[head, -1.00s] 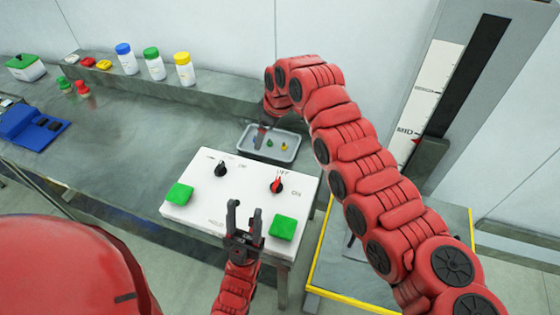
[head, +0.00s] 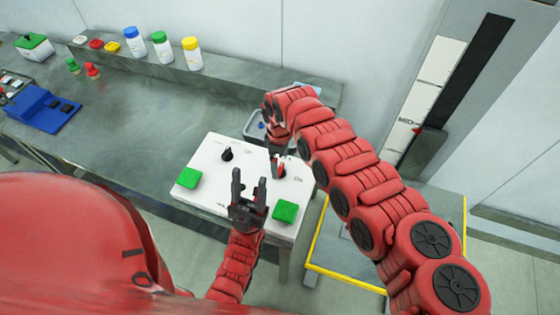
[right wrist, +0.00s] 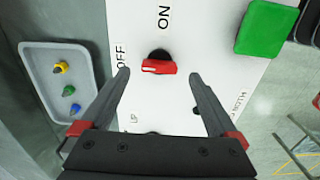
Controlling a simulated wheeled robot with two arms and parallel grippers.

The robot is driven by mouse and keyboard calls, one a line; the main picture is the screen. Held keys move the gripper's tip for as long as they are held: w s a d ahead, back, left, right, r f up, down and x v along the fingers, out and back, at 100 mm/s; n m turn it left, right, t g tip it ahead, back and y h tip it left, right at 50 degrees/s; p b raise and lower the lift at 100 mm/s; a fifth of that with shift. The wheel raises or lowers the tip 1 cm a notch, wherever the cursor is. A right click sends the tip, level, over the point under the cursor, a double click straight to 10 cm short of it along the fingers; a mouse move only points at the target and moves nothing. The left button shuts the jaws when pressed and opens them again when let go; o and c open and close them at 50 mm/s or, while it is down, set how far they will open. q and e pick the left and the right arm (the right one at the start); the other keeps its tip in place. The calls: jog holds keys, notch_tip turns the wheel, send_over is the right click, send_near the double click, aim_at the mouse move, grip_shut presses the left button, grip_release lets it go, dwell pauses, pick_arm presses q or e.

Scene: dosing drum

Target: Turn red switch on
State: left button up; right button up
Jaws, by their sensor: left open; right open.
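The red switch (right wrist: 158,67) is a red knob on a black round base on the white panel (head: 215,165). In the right wrist view its long side lies across the picture, with a white mark at its left end towards OFF. My right gripper (right wrist: 159,76) is open, with one fingertip on each side of the knob and gaps between. In the head view the red switch (head: 281,171) is partly hidden by this gripper. My left gripper (head: 249,180) is open and empty above the panel's front edge.
The panel also has a black knob (head: 227,154) and two green buttons, left (head: 188,178) and right (head: 285,211). A grey tray (right wrist: 33,49) with small coloured pieces lies beside the panel. Bottles (head: 163,46) stand on the back ledge.

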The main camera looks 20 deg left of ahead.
aim_at(280, 170)
jog(key=shift+a+f, duration=0.1)
jog(key=shift+f, duration=1.35)
jog(key=c, duration=1.4)
